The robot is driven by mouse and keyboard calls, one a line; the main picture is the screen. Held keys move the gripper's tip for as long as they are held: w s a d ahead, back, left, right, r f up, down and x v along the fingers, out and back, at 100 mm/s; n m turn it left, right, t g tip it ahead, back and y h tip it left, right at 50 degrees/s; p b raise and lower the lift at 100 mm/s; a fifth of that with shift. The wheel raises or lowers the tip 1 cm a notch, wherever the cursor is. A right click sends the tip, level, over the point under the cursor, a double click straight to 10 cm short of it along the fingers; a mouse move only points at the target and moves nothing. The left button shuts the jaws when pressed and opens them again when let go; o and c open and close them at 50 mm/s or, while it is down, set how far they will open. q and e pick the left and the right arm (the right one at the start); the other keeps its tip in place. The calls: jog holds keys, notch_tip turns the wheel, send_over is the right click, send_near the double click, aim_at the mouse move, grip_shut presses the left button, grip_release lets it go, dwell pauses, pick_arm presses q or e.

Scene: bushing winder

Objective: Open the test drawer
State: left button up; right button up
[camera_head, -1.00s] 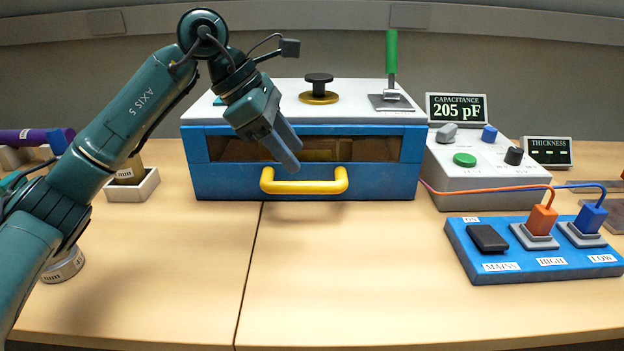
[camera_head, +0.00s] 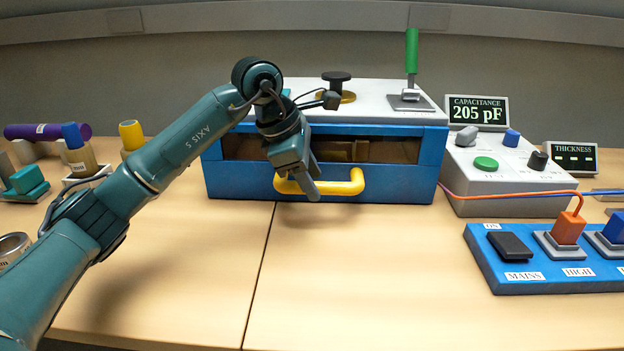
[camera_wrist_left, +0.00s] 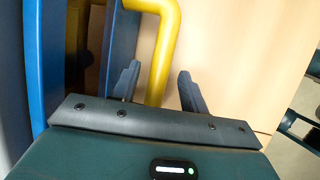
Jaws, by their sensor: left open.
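The test drawer (camera_head: 390,184) is the blue front of a white-topped box at the back middle, with a dark window. It looks flush with the box. Its yellow handle (camera_head: 345,187) sticks out below the window. My left gripper (camera_head: 309,188) is in front of the handle's left part and hides some of it. In the left wrist view, the open fingers (camera_wrist_left: 158,84) stand on either side of the yellow handle (camera_wrist_left: 160,58), with the bar between them. I cannot tell whether either finger touches it.
A green-handled lever (camera_head: 411,60) and a black knob (camera_head: 336,77) are on the box top. A grey capacitance meter (camera_head: 515,180) and a blue switch panel (camera_head: 510,282) with cables stand at the right. Bushings and small parts lie at the left. The table in front is clear.

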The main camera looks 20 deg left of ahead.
pick_arm(q)
jog(key=shift+w+d+f, duration=0.1)
jog(key=shift+f, duration=0.3)
jog(key=shift+c, duration=0.2)
grip_shut()
